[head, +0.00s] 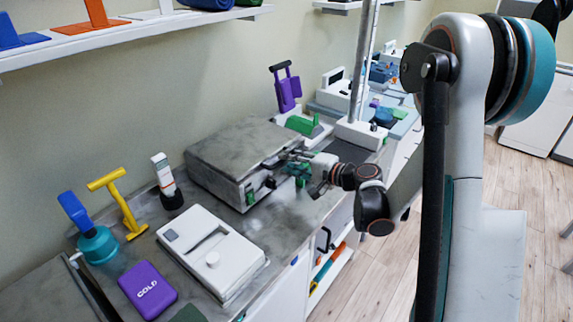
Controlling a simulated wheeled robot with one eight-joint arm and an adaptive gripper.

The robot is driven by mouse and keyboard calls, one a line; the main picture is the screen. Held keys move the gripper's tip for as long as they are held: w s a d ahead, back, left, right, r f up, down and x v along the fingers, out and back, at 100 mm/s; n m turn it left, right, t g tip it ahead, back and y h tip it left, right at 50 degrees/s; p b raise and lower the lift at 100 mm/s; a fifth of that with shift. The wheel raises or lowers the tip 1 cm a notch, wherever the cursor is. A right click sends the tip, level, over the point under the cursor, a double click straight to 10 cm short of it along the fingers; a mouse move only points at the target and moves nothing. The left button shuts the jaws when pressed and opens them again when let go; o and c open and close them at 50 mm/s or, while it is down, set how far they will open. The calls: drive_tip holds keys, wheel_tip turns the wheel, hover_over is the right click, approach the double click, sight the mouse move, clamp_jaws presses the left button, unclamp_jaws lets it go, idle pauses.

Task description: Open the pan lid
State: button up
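A boxy unit (222,189) with a flat grey lid (245,145) stands against the wall on the grey counter; it looks like the pan. The lid lies flat and looks shut. Its front shows a pale panel with dark and green parts. My gripper (297,163) is at the right front corner of this unit, close to the lid's front edge. The fingers are small and overlap the unit's front, so I cannot tell whether they touch the lid or are open or shut.
A green block (303,124) and purple item (287,90) are behind. A shelf (140,30) hangs above.

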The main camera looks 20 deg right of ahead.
drive_tip(key=shift+x, duration=1)
clamp_jaws()
